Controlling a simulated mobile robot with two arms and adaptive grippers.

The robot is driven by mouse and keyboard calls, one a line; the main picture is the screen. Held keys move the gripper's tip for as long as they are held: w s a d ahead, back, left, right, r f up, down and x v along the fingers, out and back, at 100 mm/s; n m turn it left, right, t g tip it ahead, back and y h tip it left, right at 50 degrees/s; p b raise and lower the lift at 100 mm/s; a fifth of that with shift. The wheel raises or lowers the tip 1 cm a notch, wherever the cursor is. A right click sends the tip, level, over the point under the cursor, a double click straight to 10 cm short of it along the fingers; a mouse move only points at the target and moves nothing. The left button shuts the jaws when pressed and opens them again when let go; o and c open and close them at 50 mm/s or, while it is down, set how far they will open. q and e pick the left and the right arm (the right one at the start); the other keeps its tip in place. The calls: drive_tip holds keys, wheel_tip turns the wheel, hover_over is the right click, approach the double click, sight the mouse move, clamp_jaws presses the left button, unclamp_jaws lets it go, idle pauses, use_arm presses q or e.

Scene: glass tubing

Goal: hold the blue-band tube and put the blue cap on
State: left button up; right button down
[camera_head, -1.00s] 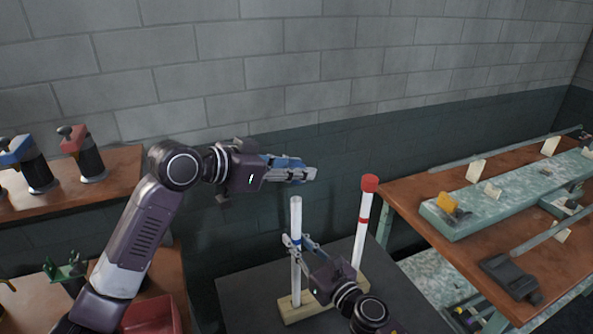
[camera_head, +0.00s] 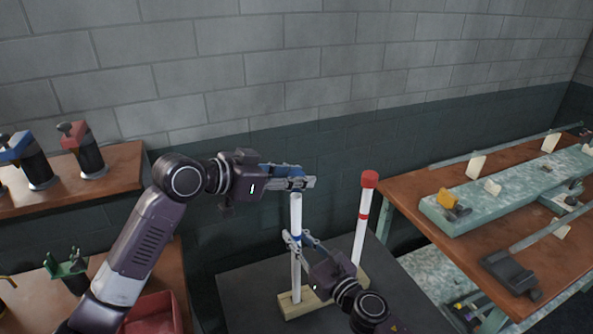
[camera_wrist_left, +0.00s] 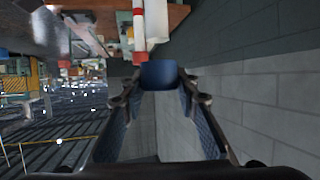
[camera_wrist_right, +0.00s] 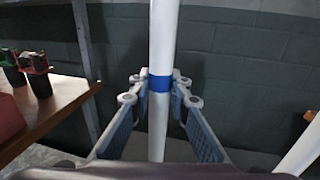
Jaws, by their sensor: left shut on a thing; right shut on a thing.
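The blue-band tube (camera_head: 296,218) stands upright in a wooden base (camera_head: 291,309). My right gripper (camera_head: 293,240) is shut on it at the blue band, which shows in the right wrist view (camera_wrist_right: 160,84). My left gripper (camera_head: 300,183) is directly above the tube's open top. In the left wrist view the blue cap (camera_wrist_left: 158,74) sits between the fingertips of my left gripper (camera_wrist_left: 158,88), which is shut on it. In the head view the fingers hide the cap, and I cannot tell whether it touches the tube.
A red-capped tube with a red band (camera_head: 363,215) stands upright to the right on the same wooden base. A workbench (camera_head: 480,245) with glass tubing is at the right. A shelf (camera_head: 115,175) with clamps is at the left, with a red bin (camera_head: 150,314) below.

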sight(296, 195)
use_arm(q)
drive_tip(key=shift+f, duration=2.1)
drive_tip(key=o, duration=1)
drive_tip(key=v, duration=1.2)
